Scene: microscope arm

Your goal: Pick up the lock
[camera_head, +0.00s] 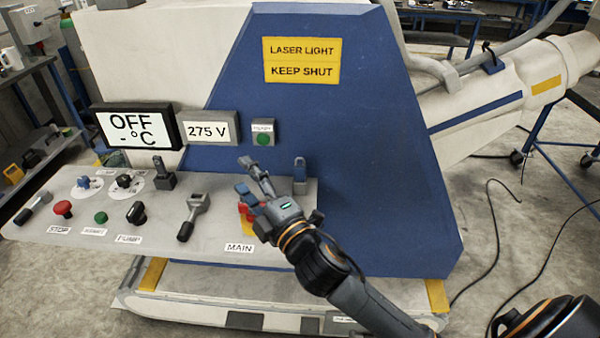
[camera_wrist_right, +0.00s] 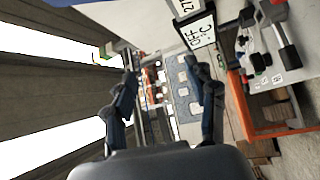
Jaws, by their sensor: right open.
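My right gripper (camera_head: 250,177) is just left of the lock, over the red and yellow main switch (camera_head: 248,214), and hides part of that switch. Its fingers are apart and hold nothing. In the wrist view, the two fingers of the right gripper (camera_wrist_right: 165,82) are spread with a clear gap. I cannot make out the lock in that view. My left gripper is not in view.
The control panel (camera_head: 90,215) carries several knobs, buttons and a lever (camera_head: 193,215). A blue machine housing (camera_head: 380,150) rises behind the lock. A display reading OFF (camera_head: 135,127) stands at the left. Cables (camera_head: 490,250) lie on the floor at right.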

